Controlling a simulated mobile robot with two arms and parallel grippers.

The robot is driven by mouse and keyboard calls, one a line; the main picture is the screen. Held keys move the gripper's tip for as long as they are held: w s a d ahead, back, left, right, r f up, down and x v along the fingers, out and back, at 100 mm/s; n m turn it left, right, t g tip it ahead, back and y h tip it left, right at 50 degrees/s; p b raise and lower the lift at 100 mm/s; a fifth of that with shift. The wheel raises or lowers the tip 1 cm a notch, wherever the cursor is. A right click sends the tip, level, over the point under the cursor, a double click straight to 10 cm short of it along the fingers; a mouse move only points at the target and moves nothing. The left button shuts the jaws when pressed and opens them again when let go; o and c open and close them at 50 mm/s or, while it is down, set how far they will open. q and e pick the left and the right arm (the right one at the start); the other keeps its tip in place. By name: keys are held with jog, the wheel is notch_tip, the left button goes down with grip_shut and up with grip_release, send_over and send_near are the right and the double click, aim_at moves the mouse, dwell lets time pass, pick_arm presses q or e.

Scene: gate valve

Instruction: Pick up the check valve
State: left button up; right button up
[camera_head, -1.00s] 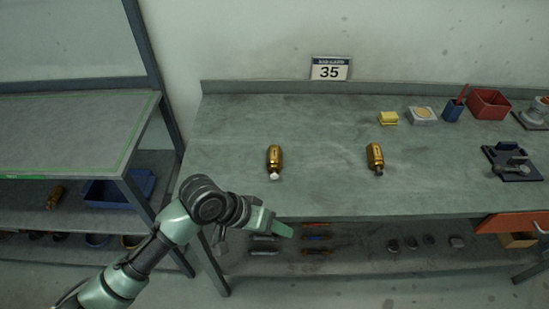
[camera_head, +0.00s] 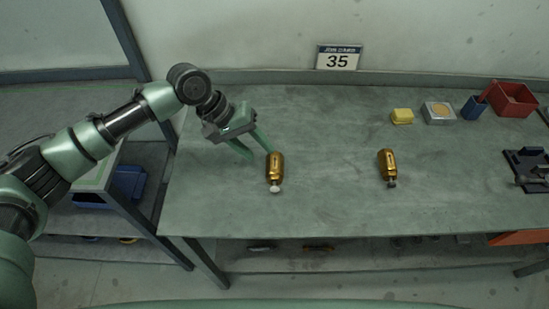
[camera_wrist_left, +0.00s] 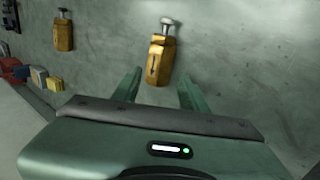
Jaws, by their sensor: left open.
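Two similar brass-coloured valves lie on the grey-green workbench (camera_head: 330,205); I cannot tell them apart by type. The left valve (camera_head: 275,168) has a pale stem end toward the bench's front edge. The right valve (camera_head: 388,164) has a darker end, also toward the front. My left gripper (camera_head: 260,154) is open and empty, its fingertips just behind the left valve's rear end. In the left wrist view, the nearer valve (camera_wrist_left: 157,60) lies just ahead of the open fingers (camera_wrist_left: 158,82), slightly tilted. The farther valve (camera_wrist_left: 63,34) shows at upper left. My right gripper is not in view.
At the back right stand a yellow block (camera_head: 402,116), a grey box (camera_head: 440,112), a blue cup (camera_head: 474,106) and a red bin (camera_head: 514,99). A dark fixture (camera_head: 526,168) is at the right. A number 35 sign (camera_head: 339,58) stands behind. The bench between the valves is clear.

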aim_at(271, 162)
pick_arm(q)
jog(key=shift+s+d+f+p, duration=0.2)
jog(key=shift+d+f+p, duration=0.15)
jog(key=shift+d+f, duration=0.15)
jog(key=shift+s+d+f+p, duration=0.2)
jog(key=shift+d+f+p, duration=0.15)
jog(key=shift+f, duration=0.25)
jog(key=shift+w+d+f, duration=0.2)
jog(key=shift+d+f, duration=0.1)
jog(key=shift+f, duration=0.35)
jog(key=shift+w+d+f, duration=0.2)
jog(key=shift+d+f, duration=0.1)
jog(key=shift+f, duration=0.3)
jog(key=shift+d+f+p, duration=0.25)
jog(key=shift+f+p, duration=0.05)
jog(key=shift+f, duration=0.15)
jog(key=shift+s, duration=0.1)
jog(key=c, duration=0.9)
jog(key=shift+r, duration=0.15)
grip_shut()
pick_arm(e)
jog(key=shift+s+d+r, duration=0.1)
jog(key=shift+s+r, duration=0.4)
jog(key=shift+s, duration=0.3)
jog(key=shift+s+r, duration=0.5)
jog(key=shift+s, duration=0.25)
